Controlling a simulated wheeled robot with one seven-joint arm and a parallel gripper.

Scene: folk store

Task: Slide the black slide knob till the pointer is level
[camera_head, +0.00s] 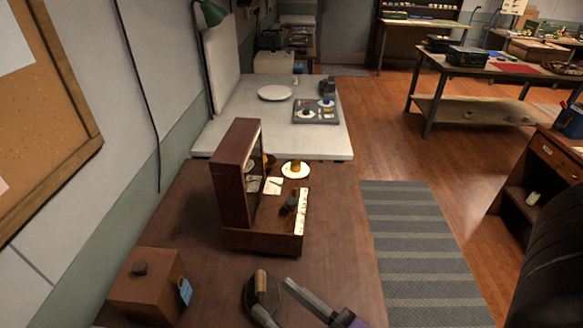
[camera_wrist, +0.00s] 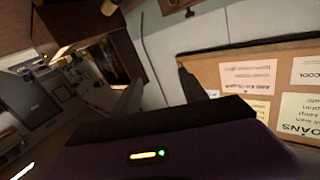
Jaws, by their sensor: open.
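A wooden device (camera_head: 264,238) stands on the brown table in the head view, with a tall dark-red upright case (camera_head: 236,180) on its left. A dark slide knob (camera_head: 291,203) sits on its right part, beside a pale marked strip (camera_head: 301,213). The pointer is too small to tell, so its tilt cannot be read. My gripper (camera_head: 273,297) is at the bottom of the head view, nearer than the device and apart from the knob. It is open and seems to hold nothing. Its purple body (camera_wrist: 180,150) fills the bottom of the wrist view.
A wooden box (camera_head: 146,287) with a blue tag stands at the front left. A dark round object with a wooden handle (camera_head: 261,281) is by my gripper. A white plate (camera_head: 295,170) is behind the device. A cork board (camera_wrist: 245,80) hangs on the wall.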

